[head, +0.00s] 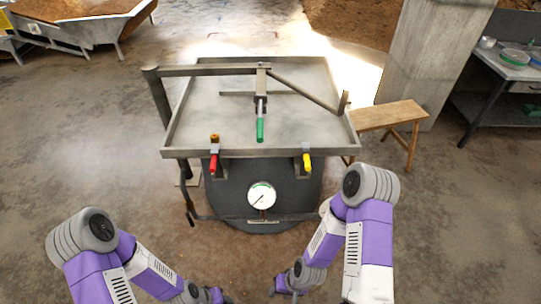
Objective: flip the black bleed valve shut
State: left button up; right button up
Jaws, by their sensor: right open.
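A thin dark pipe (184,180) runs down the left side of the steamer, below the tray's front left corner. A small black lever-like part (190,216) at its lower end looks like the black bleed valve; its exact position is too small to tell. My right gripper (276,290) is open and empty at the bottom, right of and nearer than the valve, well apart from it. My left gripper (228,300) is at the bottom edge, partly cut off, also apart from the valve; its jaws cannot be made out.
The steamer's metal tray (177,137) carries a green handle (260,130) in its middle. A red handle (213,164) and a yellow handle (307,163) stick out in front. A round gauge (262,196) sits on the dark drum. A wooden stool (390,114) stands right.

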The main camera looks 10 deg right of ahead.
aim_at(191, 222)
jog(key=z, duration=0.35)
jog(key=k, duration=1.4)
jog(key=u, duration=0.45)
jog(key=i, duration=0.6)
jog(key=u, duration=0.55)
jog(key=i, duration=1.05)
jog(key=z, duration=0.95)
jog(key=i, duration=0.55)
jog(key=z, duration=0.5)
